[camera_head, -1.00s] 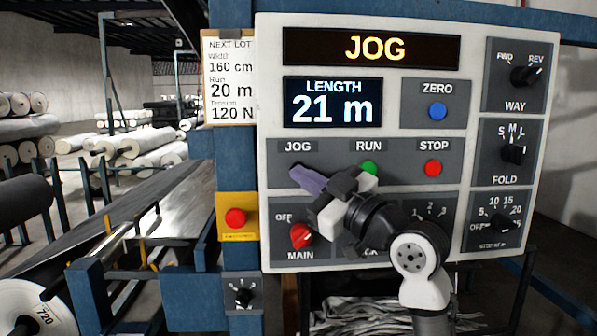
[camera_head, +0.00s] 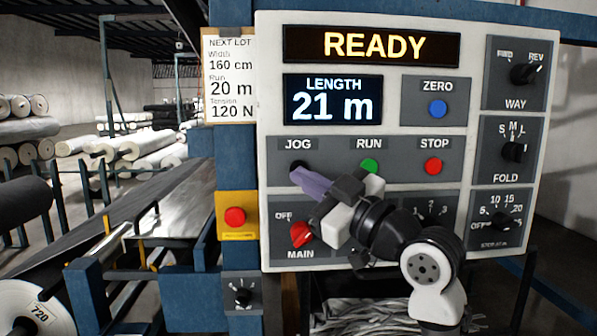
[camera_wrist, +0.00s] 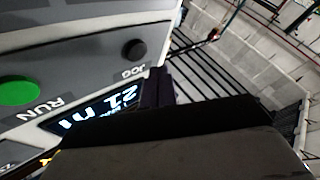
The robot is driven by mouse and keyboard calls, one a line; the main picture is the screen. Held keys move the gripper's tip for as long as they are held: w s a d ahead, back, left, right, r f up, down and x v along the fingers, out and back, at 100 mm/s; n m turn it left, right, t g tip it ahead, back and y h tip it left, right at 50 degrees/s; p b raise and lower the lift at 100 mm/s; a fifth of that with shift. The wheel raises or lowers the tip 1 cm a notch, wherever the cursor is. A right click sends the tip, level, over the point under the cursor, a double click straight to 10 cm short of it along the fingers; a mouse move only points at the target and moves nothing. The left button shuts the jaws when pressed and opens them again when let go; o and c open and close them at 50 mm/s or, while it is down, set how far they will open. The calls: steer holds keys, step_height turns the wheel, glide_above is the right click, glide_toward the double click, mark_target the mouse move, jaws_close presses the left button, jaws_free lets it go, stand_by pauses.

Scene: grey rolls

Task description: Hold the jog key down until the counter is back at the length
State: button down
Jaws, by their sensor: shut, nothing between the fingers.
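The jog key (camera_head: 296,166) is a black round button under the JOG label; it also shows in the wrist view (camera_wrist: 134,49). My gripper (camera_head: 303,178) is shut and empty, its purple fingertips just in front of and below the key. In the wrist view a gap shows between the fingertips (camera_wrist: 157,75) and the key, so they look apart. The counter (camera_head: 333,101) reads LENGTH 21 m. The status display (camera_head: 372,46) reads READY. The lot card (camera_head: 229,80) gives a run of 20 m.
The green RUN button (camera_head: 369,166) is just above my gripper, with the red STOP button (camera_head: 433,166) further right. The red MAIN switch (camera_head: 302,234) is below. The WAY knob (camera_head: 525,73) points towards REV. A red button on a yellow box (camera_head: 235,216) sits at left.

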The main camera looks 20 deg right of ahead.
steer(key=s, duration=0.1)
steer(key=s+a, duration=0.1)
steer(key=s, duration=0.1)
steer(key=shift+s+b, duration=0.2)
steer(key=shift+b, duration=0.15)
